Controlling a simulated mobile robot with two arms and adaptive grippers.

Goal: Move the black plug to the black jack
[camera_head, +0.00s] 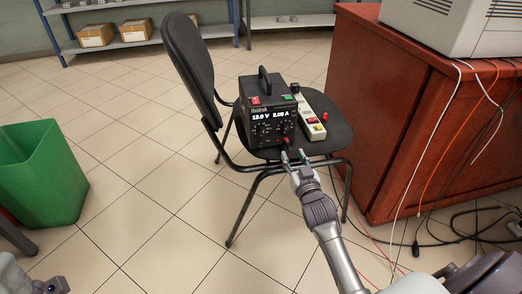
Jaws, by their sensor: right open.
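The black power supply (267,112) stands on the chair seat, its lit display facing me. A red spot (286,139) shows low on its front at the right. I cannot make out the black jack for certain. My right gripper (294,156) is open just in front of the supply's lower right corner, near the seat's front edge. I see nothing clearly held between its fingers. A small black piece (416,248) on a dark cable lies low at the right; I cannot tell whether it is the black plug. Only grey parts of my left arm show at the bottom left.
A power strip (312,119) lies on the black chair (190,72) beside the supply, with a red piece (324,117) near it. A red-brown desk (400,130) with loose hanging cables stands right. A green bin (45,170) stands left. The tiled floor between is clear.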

